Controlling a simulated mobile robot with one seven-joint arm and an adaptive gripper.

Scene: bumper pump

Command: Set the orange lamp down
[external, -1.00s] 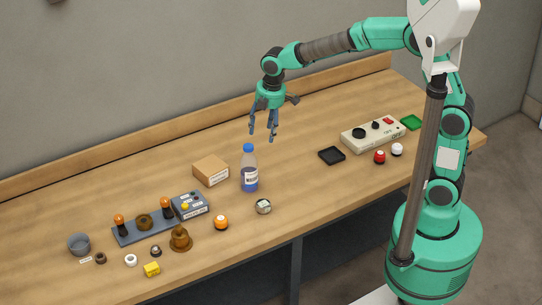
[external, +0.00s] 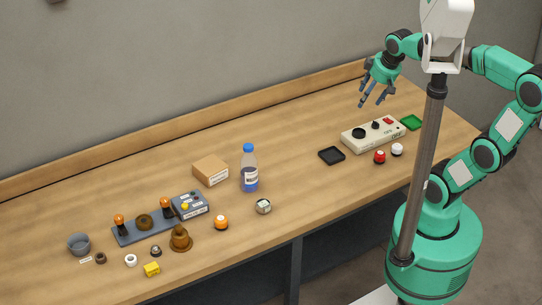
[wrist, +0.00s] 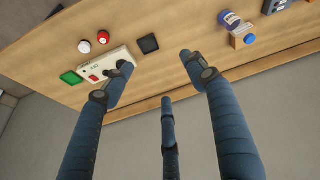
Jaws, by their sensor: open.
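My gripper (external: 373,100) is in the air above the far right of the table, well away from the lamp. In the wrist view its blue fingers (wrist: 160,85) are spread open with nothing between them. I cannot make out the orange lamp in the wrist view.
A cream control box (external: 373,134) stands below my gripper, with a green tray (external: 411,122), red lamp (external: 380,157), white lamp (external: 397,149) and black tray (external: 331,155) around it. A bottle (external: 249,170) and cardboard box (external: 211,171) stand mid-table. The table between bottle and black tray is clear.

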